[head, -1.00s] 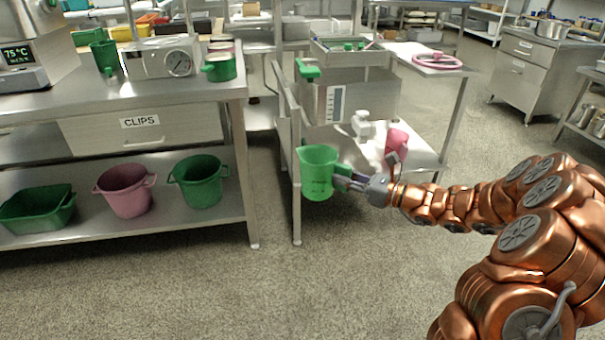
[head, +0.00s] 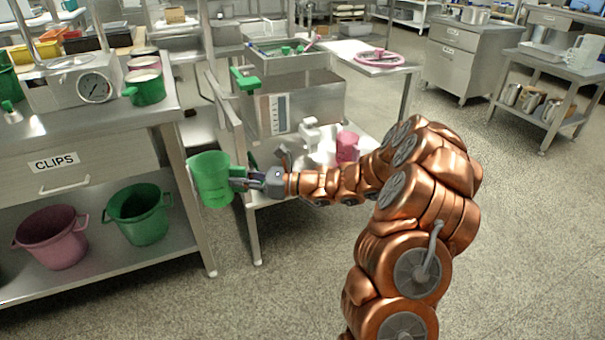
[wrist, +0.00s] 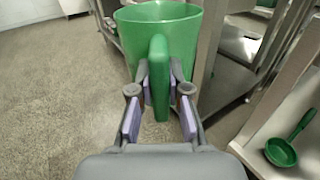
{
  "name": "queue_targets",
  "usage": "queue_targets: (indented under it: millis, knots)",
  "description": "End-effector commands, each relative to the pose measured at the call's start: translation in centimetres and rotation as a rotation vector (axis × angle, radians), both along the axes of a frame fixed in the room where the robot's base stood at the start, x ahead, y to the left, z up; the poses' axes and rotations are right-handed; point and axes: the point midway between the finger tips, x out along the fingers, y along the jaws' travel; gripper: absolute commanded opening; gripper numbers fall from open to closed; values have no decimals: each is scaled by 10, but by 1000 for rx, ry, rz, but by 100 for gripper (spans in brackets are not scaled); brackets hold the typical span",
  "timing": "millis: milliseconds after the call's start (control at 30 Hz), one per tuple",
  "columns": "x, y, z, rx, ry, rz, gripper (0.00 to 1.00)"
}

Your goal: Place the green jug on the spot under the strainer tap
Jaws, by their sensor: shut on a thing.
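The green jug (head: 209,181) is upright in the air in the head view, left of the front leg of a steel trolley. My gripper (head: 250,180) is shut on its handle from the right. In the wrist view the jug (wrist: 205,32) opens upward, and its handle stands between the fingers of my gripper (wrist: 159,92). A steel tank (head: 310,103) with a gauge strip and a green lever (head: 245,80) stands on the trolley. A white fitting (head: 312,133), perhaps the tap, is at its front. I cannot make out a marked spot.
A pink jug (head: 347,147) stands on the trolley shelf right of the white fitting. The clips bench (head: 110,265) is close on the left, with a pink bucket (head: 50,237) and a green bucket (head: 139,214) below. The floor at front right is clear.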

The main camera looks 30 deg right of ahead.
Motion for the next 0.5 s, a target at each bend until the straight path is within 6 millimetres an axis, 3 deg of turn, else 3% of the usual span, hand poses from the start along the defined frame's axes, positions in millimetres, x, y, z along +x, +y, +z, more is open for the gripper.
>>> queue_targets:
  millis: [67,267,500]
  knots:
    - [2,-18,-1,4,3,-40,0]
    - [-2,-88,-29,8,6,-210,0]
    - [-28,-167,-75,5,7,-445,0]
